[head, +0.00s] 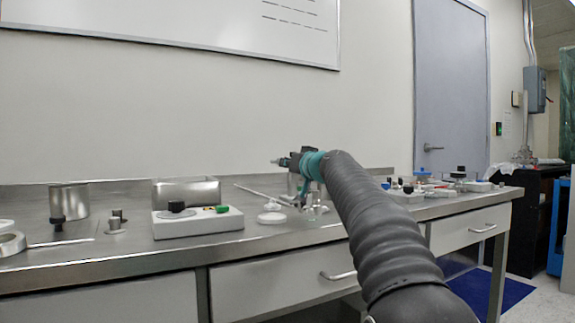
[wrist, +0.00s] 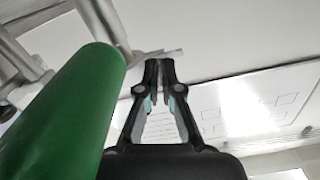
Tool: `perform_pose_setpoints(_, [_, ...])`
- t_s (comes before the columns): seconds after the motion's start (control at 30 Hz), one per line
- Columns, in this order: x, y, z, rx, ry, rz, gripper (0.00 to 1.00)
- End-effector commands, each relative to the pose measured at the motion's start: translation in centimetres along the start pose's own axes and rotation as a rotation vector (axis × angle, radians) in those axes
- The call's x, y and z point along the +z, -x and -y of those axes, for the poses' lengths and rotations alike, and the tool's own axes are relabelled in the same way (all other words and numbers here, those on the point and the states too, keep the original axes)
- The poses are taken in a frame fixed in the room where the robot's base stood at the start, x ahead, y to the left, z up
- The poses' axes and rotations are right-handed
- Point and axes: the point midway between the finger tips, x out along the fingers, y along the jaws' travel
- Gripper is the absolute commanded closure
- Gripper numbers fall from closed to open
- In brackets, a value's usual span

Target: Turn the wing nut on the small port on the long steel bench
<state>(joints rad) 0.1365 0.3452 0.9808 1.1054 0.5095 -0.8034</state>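The long steel bench (head: 130,262) runs along the wall. My arm reaches over its middle. My gripper (head: 280,161) is at its end, pointing left above the bench, small in the head view. In the wrist view my gripper (wrist: 160,62) has its fingertips nearly together. A thin, pale grey piece (wrist: 174,52) shows just at the tips, possibly the wing nut; I cannot tell if it is held. A metal tube (wrist: 108,22) comes down close beside it. The port is not clearly made out; my arm and gripper cover part of that area.
A large green cylinder (wrist: 72,118) is close in the wrist view's left. A white box with knobs (head: 198,222), a steel tray (head: 186,190) and a steel cup (head: 69,201) stand left on the bench. White discs (head: 271,217) lie near my gripper. Several small items crowd the right end.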

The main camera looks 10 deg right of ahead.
Motion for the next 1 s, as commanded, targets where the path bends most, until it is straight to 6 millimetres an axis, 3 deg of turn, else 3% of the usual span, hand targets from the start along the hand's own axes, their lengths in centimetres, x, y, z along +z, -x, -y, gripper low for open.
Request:
perform_pose_setpoints(0.37, [-0.40, 0.06, 0.05, 0.002, 0.004, -0.008, 1.00])
perform_pose_setpoints(0.47, [-0.39, 0.06, 0.05, 0.002, 0.003, -0.008, 0.80])
perform_pose_setpoints(0.83, [-0.13, 0.02, 0.02, 0.001, -0.010, -0.002, 0.80])
perform_pose_setpoints(1.0, [-0.08, 0.01, 0.05, 0.000, -0.099, -0.002, 0.80])
